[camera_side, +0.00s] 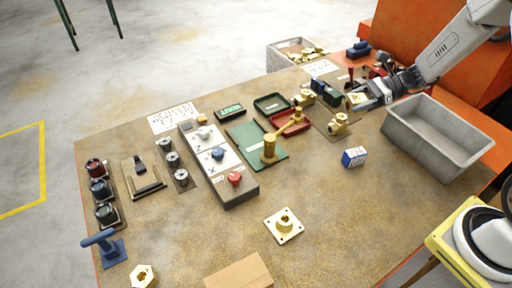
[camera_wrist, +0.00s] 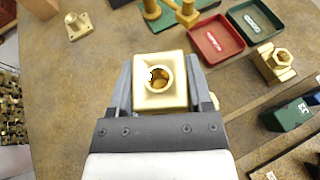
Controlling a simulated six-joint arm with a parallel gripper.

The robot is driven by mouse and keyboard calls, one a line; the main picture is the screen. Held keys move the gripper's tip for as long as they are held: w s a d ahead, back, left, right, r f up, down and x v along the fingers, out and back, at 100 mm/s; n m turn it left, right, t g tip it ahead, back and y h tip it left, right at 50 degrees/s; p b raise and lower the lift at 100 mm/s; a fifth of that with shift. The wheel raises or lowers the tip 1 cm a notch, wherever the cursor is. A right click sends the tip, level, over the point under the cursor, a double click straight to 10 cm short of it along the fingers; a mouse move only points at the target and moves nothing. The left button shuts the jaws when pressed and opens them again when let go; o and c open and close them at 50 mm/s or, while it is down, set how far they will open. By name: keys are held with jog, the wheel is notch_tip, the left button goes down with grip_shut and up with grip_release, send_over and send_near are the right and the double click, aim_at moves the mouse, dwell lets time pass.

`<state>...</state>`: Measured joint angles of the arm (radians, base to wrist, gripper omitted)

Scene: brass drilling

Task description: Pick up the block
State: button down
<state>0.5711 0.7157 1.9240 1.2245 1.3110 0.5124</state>
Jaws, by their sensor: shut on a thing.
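A square brass block with a round hole in its top sits between the fingers of my gripper (camera_wrist: 160,92) in the wrist view. The block (camera_wrist: 142,98) is gripped on its left and right sides. In the side view my gripper (camera_side: 367,97) is at the back right of the table, with the brass block (camera_side: 356,99) at its fingertips. I cannot tell whether the block touches the table.
A grey bin (camera_side: 438,142) stands right of my gripper. A brass fitting (camera_side: 339,124) and a green part (camera_wrist: 287,115) are close by. A red tray (camera_side: 290,123) lies to the left. A blue-and-white box (camera_side: 354,157) is in front; the front right tabletop is mostly clear.

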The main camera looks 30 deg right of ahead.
jog(key=shift+s+r, duration=0.2)
jog(key=shift+s, duration=0.05)
jog(key=shift+a, duration=0.1)
dwell(0.5)
